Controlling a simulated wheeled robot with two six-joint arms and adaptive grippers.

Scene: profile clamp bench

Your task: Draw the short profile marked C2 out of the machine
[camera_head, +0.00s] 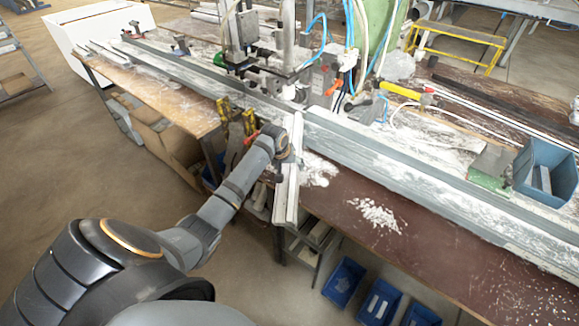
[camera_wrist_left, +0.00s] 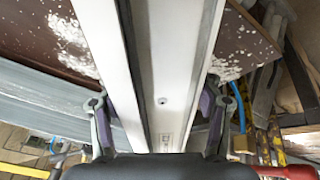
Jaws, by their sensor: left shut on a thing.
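A short white profile (camera_head: 292,187) with a dark lengthwise groove sticks out from the machine (camera_head: 262,60) towards the front, past the bench edge. No C2 mark can be read on it. My left gripper (camera_head: 286,153) is shut on the profile near the bench's front edge; its fingertips are partly hidden in the head view. In the left wrist view the profile (camera_wrist_left: 175,50) runs up the middle, with one finger of my left gripper (camera_wrist_left: 162,112) on each side. My right gripper is in neither view.
Long grey rails (camera_head: 400,165) run along the bench on both sides of the machine. White chips (camera_head: 375,213) lie on the brown bench top. Yellow-handled clamps (camera_head: 235,120) stand left of my gripper. Blue bins (camera_head: 343,282) sit below; floor in front is partly open.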

